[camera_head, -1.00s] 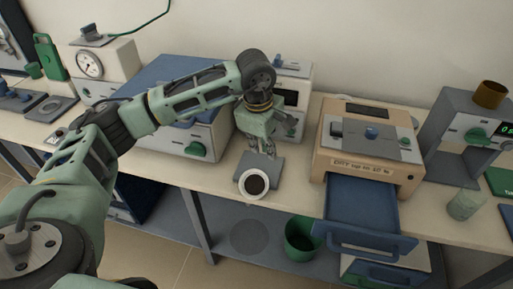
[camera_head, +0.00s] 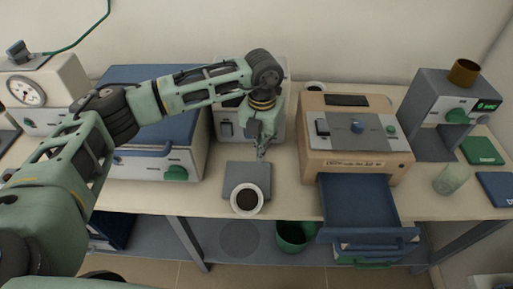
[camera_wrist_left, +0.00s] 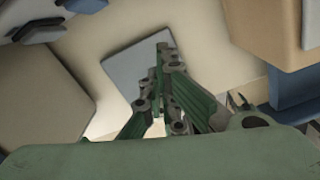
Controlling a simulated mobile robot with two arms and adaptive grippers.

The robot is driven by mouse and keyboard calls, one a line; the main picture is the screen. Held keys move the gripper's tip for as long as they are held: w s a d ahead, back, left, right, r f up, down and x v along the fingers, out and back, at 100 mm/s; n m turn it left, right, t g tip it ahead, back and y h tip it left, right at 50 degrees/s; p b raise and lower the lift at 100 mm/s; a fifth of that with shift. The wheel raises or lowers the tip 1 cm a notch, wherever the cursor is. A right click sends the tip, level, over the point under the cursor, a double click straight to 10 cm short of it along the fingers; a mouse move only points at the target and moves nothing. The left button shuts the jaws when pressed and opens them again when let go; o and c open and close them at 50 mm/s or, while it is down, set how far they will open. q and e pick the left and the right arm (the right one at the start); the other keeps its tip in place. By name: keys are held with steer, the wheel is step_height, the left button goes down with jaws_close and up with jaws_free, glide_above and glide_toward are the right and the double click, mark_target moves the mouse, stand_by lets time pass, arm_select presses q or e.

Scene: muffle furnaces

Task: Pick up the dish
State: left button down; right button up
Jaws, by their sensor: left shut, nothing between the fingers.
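A small round white dish (camera_head: 246,198) with dark contents sits at the front edge of a flat grey plate (camera_head: 249,175) on the bench. A similar white-rimmed dish (camera_head: 316,87) shows partly behind the beige furnace. My left gripper (camera_head: 262,157) is above the far edge of the grey plate, behind the front dish and apart from it. In the left wrist view its green fingers (camera_wrist_left: 162,50) are together with nothing between them, over the grey plate (camera_wrist_left: 128,75). I cannot clearly make out the dish in that view. My right gripper is not in view.
The beige furnace (camera_head: 352,170) stands right of the plate with its blue drawer-like front (camera_head: 357,204) jutting forward. A blue-grey furnace (camera_head: 160,160) stands left. A glass beaker (camera_head: 450,180) stands at the right. A green bin (camera_head: 294,237) is below the bench.

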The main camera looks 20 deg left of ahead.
mark_target(255, 180)
arm_select(q)
step_height(255, 180, down, 7)
steer(key=shift+f+p, duration=0.2)
steer(key=shift+p, duration=0.6)
steer(key=s+p, duration=0.2)
steer(key=s, duration=0.1)
steer(key=shift+a, duration=0.15)
steer(key=shift+s+f, duration=0.1)
steer(key=shift+s, duration=0.45)
steer(key=shift+w+f, duration=0.1)
